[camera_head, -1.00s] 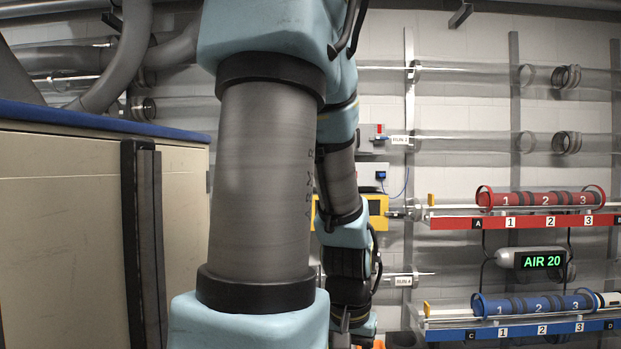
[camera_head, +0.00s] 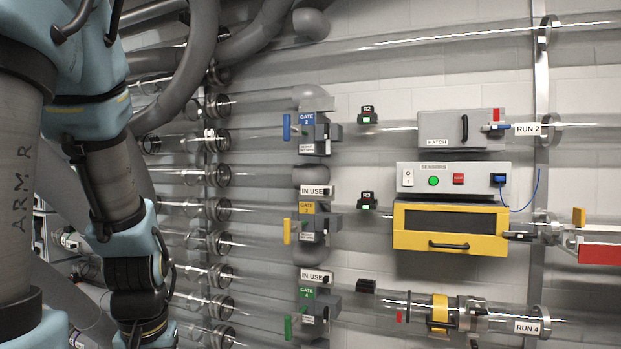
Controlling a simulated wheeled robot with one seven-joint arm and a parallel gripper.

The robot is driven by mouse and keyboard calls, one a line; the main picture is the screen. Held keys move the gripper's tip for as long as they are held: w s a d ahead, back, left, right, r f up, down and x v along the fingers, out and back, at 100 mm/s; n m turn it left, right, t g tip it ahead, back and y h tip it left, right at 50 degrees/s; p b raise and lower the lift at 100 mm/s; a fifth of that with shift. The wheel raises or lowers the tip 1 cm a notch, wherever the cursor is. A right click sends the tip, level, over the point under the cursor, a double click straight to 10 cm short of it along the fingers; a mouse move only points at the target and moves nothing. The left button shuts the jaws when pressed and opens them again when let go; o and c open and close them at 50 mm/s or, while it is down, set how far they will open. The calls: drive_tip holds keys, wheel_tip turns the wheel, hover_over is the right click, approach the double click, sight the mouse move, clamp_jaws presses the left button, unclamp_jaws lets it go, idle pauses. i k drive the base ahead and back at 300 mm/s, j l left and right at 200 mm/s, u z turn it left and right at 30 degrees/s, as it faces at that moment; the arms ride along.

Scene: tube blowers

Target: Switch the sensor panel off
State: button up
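The sensor panel (camera_head: 453,185) is a pale grey box on the tiled wall, right of the middle in the head view. A white rocker switch (camera_head: 407,178) is at its left end, with small marks on it that I cannot read surely. My arm hangs at the left side, well apart from the panel. Its lower end is cut off by the bottom edge, and my gripper's fingers do not show.
A grey hatch box (camera_head: 461,130) is just above the panel, and a yellow drawer box (camera_head: 449,229) with a black handle just below. Clear tubes run across the wall. Gate units with coloured handles (camera_head: 287,127) stand left of the panel. A red rail (camera_head: 598,252) is at the right edge.

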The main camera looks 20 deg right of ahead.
sight(408, 173)
drive_tip(key=l+u, duration=0.4)
drive_tip(key=k+l+u, duration=0.2)
drive_tip(key=u, duration=0.15)
drive_tip(key=k+l+u, duration=0.15)
drive_tip(key=l+u, duration=0.25)
drive_tip(key=k+l+u, duration=0.2)
drive_tip(key=u, duration=0.2)
drive_tip(key=l, duration=0.1)
